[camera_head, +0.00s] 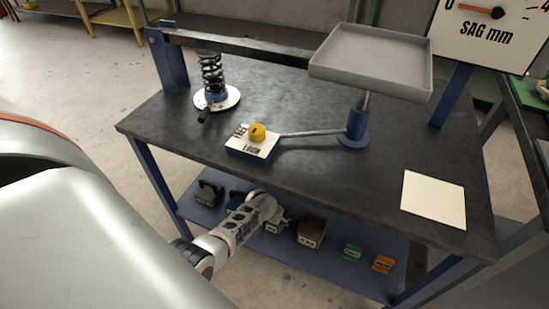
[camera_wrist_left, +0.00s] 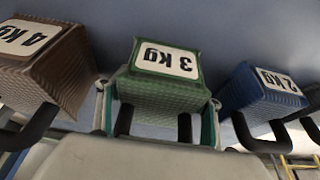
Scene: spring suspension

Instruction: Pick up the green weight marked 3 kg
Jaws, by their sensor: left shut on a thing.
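The green weight marked 3 kg (camera_wrist_left: 160,92) is in the middle of the left wrist view, its label toward the camera and its dark handle partly hidden by my gripper. My left gripper (camera_wrist_left: 158,108) is shut on it, with a finger at each side. In the head view my left gripper (camera_head: 280,218) reaches down to the lower blue shelf, and the arm hides most of the weight there. I cannot tell whether the weight is clear of the shelf. My right gripper is in neither view.
A brown 4 kg weight (camera_wrist_left: 45,70) and a blue 2 kg weight (camera_wrist_left: 262,95) flank it closely. The shelf also holds a dark weight (camera_head: 208,193), a small green block (camera_head: 352,253) and an orange block (camera_head: 382,264). The dark tabletop (camera_head: 330,178) overhangs the shelf.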

